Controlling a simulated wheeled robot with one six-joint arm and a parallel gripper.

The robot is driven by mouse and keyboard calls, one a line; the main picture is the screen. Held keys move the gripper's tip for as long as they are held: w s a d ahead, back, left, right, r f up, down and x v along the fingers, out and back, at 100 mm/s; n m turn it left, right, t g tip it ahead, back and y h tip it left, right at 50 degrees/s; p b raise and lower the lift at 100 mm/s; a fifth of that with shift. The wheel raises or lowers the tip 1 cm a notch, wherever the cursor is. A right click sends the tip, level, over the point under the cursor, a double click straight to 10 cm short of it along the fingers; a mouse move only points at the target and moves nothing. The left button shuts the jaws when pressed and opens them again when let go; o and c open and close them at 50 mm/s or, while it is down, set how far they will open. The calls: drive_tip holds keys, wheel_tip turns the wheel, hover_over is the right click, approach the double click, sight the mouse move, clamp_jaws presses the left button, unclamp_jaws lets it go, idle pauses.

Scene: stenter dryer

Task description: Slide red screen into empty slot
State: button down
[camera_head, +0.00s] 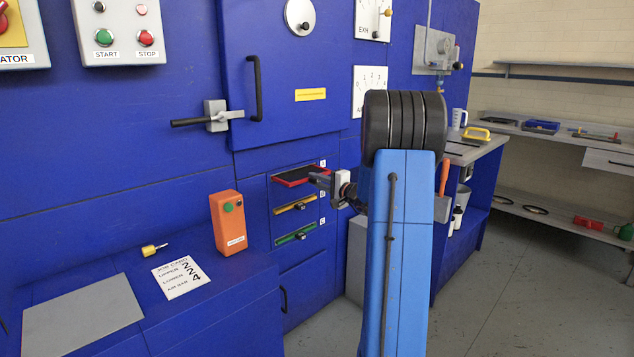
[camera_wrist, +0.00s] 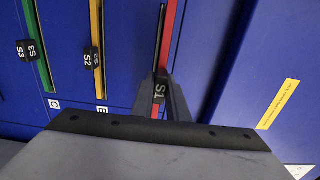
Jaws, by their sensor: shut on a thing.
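The red screen (camera_head: 298,175) is at the top slot of the blue panel, above two other screens. It sticks out of the front and seems to be partly inside the slot; how deep is hidden. In the wrist view the red screen (camera_wrist: 169,35) has a dark slot gap beside it and a black handle tab marked S1 (camera_wrist: 159,90). My gripper (camera_wrist: 165,100) is shut on this tab. In the head view my gripper (camera_head: 322,181) is at the screen's front right, partly hidden by my arm.
A yellow screen (camera_head: 296,204) and a green screen (camera_head: 297,234) sit in the slots below. An orange button box (camera_head: 229,222) and a job card (camera_head: 181,279) are on the blue ledge at left. A door handle (camera_head: 257,88) juts out above.

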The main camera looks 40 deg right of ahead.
sight(301, 173)
drive_tip(key=shift+w+a, duration=0.2)
drive_tip(key=shift+w, duration=1.95)
drive_tip(key=shift+w+a, duration=0.15)
drive_tip(key=shift+w, duration=1.95)
drive_tip(key=c, duration=1.6)
unclamp_jaws()
drive_tip(key=shift+c, duration=0.2)
drive_tip(key=shift+s, duration=0.1)
drive_tip(key=s+d, duration=0.1)
drive_tip(key=s, duration=1.6)
drive_tip(key=shift+d, duration=0.2)
